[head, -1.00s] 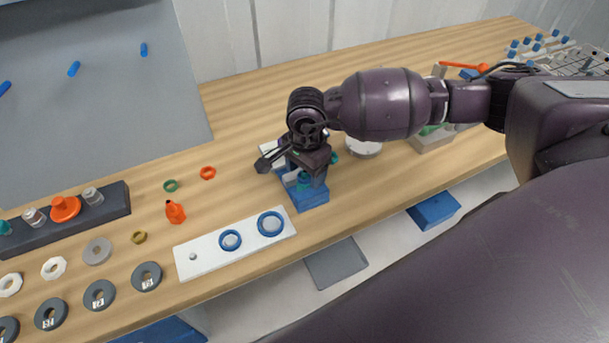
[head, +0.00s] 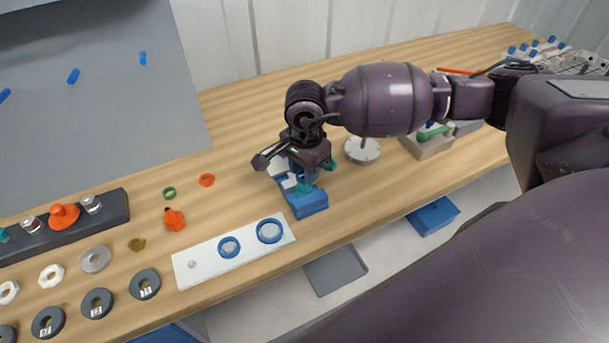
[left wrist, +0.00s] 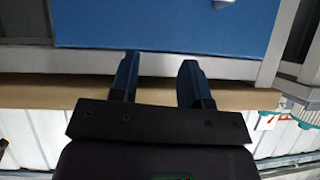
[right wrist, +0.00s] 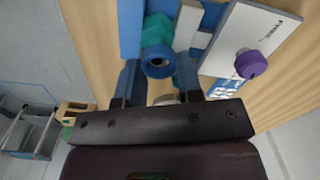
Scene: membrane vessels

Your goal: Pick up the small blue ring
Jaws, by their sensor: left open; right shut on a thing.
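Two blue rings lie flat on a white plate near the table's front edge: the small blue ring (head: 229,247) and a larger blue ring (head: 270,230) to its right. My right gripper (head: 303,178) is right of and beyond them, low over a blue stand (head: 308,203). In the right wrist view its fingers (right wrist: 158,72) are shut on a teal fitting with a round blue end (right wrist: 157,62); the contact is partly hidden. My left gripper (left wrist: 158,72) is open and empty, in front of a blue panel. It is not in the head view.
The white plate (head: 205,267) carries a small grey knob at left. Left of it are an orange bottle (head: 174,219), dark numbered rings (head: 145,284) and a dark rack (head: 110,205). Bare wood lies behind the plate.

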